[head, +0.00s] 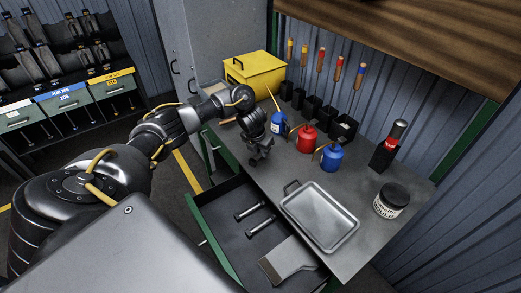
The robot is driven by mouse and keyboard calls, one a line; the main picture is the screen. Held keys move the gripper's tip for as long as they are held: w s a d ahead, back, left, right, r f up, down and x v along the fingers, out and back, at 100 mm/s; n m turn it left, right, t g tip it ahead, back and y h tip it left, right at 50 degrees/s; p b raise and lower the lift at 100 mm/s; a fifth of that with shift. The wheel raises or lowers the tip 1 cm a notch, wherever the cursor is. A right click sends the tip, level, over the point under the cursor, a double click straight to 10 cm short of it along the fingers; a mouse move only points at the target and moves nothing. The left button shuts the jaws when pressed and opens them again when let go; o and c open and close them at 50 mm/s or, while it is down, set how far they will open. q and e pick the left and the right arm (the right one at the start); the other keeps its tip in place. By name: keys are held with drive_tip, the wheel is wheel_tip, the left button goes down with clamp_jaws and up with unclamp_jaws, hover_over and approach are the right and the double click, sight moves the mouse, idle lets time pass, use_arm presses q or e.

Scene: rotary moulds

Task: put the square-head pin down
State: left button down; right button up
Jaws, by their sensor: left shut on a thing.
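My left gripper (261,153) points down over the left edge of the grey bench top, close to the open drawer. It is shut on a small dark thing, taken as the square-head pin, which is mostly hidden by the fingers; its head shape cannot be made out. Two grey pins (249,210) (261,226) lie side by side in the open drawer (225,205), below the gripper and apart from it. My right gripper is not in view.
A metal tray (345,237) and a dark jar (391,200) stand on the bench (290,165). Blue and red oil cans (306,139) stand right of my gripper. A yellow box (254,73) is behind. A wide scraper (287,262) lies in the drawer, which has bare floor around the pins.

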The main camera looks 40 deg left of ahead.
sight(256, 158)
use_arm(q)
drive_tip(key=shift+d+f, duration=0.1)
drive_tip(key=shift+f, duration=0.05)
drive_tip(key=c, duration=1.3)
unclamp_jaws()
drive_tip(key=shift+c, duration=0.2)
drive_tip(key=shift+r, duration=0.5)
drive_tip(key=p+v, duration=0.3)
drive_tip(key=v, duration=0.8)
drive_tip(key=shift+r, duration=0.2)
